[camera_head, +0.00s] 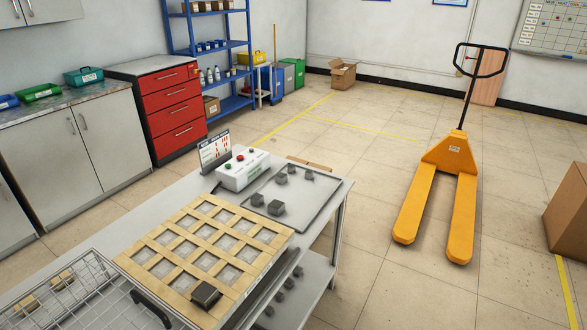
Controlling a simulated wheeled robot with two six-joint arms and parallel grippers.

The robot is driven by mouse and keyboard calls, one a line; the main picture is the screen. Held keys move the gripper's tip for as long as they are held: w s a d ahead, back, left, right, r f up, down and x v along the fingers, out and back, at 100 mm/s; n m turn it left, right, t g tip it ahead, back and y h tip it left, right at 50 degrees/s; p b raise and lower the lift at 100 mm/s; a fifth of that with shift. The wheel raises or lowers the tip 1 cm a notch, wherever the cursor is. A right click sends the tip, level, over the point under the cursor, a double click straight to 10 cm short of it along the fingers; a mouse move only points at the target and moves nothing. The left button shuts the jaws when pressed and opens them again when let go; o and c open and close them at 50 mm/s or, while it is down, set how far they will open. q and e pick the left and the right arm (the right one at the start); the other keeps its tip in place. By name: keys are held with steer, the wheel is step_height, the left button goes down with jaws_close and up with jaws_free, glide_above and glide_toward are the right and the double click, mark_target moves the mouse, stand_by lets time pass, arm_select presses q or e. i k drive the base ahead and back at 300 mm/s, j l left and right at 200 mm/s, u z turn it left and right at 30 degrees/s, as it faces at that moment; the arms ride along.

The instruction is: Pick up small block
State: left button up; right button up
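Several small dark grey blocks lie on a grey metal tray (318,205) at the far end of the table. One block (257,199) and a larger-looking block (276,208) sit at its near side, and another block (281,178) is among those towards its back. A bigger dark block (206,294) sits at the near edge of a wooden grid board (190,215) with many square pockets. More small blocks (289,283) are on the lower shelf. Neither of my grippers is in view.
A white control box (243,172) with buttons and a sign stands behind the board. A wire basket (92,262) is at the front left. A yellow pallet jack (447,160) and a carton (570,220) stand right, with open floor between table and jack.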

mark_target(292, 168)
steer(key=i+l, duration=0.15)
steer(key=l, duration=0.15)
steer(key=i+l, duration=0.15)
steer(key=l, duration=0.2)
steer(key=i+l+u, duration=0.1)
steer(key=i+l, duration=0.25)
steer(key=l, duration=0.3)
steer(key=i+l, duration=0.15)
steer(key=l, duration=0.2)
steer(key=i+l+u, duration=0.1)
steer(key=l, duration=0.2)
